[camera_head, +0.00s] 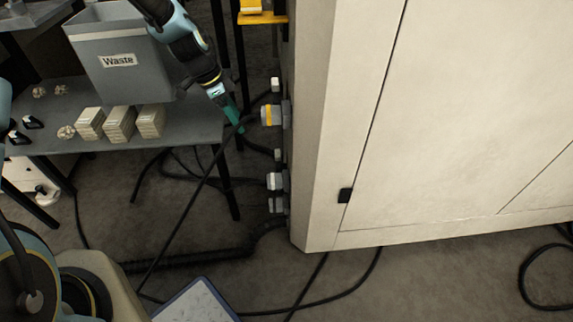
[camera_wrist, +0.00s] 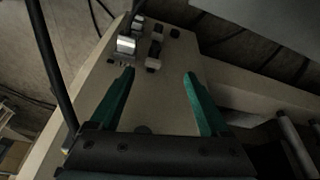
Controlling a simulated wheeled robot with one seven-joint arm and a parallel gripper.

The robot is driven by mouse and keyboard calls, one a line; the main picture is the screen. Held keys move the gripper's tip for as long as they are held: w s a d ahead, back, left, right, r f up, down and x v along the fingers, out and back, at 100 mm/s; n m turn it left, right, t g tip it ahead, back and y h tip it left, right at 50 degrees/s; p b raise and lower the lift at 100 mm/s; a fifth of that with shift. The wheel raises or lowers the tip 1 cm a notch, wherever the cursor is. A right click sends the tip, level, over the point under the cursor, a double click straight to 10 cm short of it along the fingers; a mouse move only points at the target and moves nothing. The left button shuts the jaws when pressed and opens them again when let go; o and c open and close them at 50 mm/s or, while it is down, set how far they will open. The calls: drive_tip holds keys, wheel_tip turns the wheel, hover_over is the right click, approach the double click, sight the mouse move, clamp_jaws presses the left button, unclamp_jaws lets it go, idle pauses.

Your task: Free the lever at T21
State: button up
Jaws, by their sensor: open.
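My gripper (camera_wrist: 160,76) is open, its two green fingers apart with nothing between them. In the wrist view it faces the pale side panel (camera_wrist: 165,95) of a cabinet, with fittings just beyond the left fingertip. These include a silvery-white block (camera_wrist: 126,45) and a dark fitting with a white end (camera_wrist: 153,63). In the head view my gripper (camera_head: 232,117) is left of the cabinet's fittings, near a yellow-and-white connector (camera_head: 272,115) and a white connector (camera_head: 276,181). No T21 label is legible, so I cannot tell which fitting is the lever.
The large cream cabinet (camera_head: 440,120) fills the right. A grey table (camera_head: 190,125) at left holds a waste bin (camera_head: 120,75) and several pale stacked blocks (camera_head: 120,122). Black cables (camera_head: 185,220) run past my gripper and over the floor. A blue-edged board (camera_head: 195,302) lies low.

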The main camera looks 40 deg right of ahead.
sight(277, 153)
drive_tip(key=s+d+f, duration=0.2)
drive_tip(key=f, duration=0.2)
drive_tip(key=s+d+f+m+b, duration=0.1)
drive_tip(key=s+d+f, duration=0.1)
drive_tip(key=f, duration=0.3)
drive_tip(key=s+d+f+m, duration=0.1)
drive_tip(key=s+d+f, duration=0.1)
drive_tip(key=d+f, duration=0.2)
drive_tip(key=shift+s+f+g, duration=0.15)
drive_tip(key=shift+f+g, duration=0.25)
drive_tip(key=shift+f, duration=0.2)
clamp_jaws()
idle(0.7)
